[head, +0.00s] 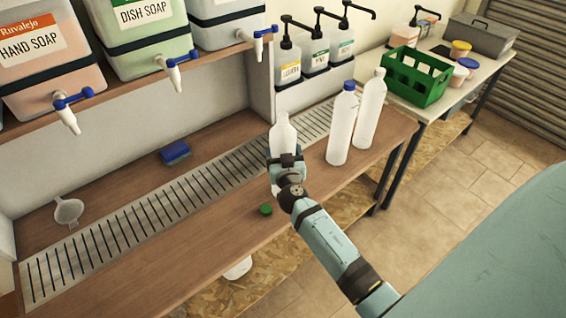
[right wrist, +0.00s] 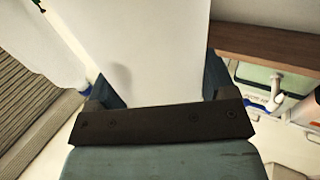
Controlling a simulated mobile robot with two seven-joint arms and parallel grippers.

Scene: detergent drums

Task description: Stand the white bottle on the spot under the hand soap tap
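My right gripper (head: 285,160) is closed around a white bottle (head: 283,134) with no cap showing, upright near the slatted drip grate. The white bottle (right wrist: 155,50) also fills the space between the fingers in the right wrist view. The gripper hides its lower part, so I cannot tell whether it touches the bench. The hand soap tap (head: 68,112), white with a blue handle, hangs from the pink drum (head: 45,85) at far left. The slatted grate (head: 120,225) runs along the bench below the taps. My left gripper is not in view.
Two white bottles, one blue-capped (head: 342,125) and one white-capped (head: 369,110), stand right of my gripper. A green cap (head: 265,209) lies on the bench. A funnel (head: 68,211) and blue sponge (head: 175,152) are behind the grate. The left bench front is clear.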

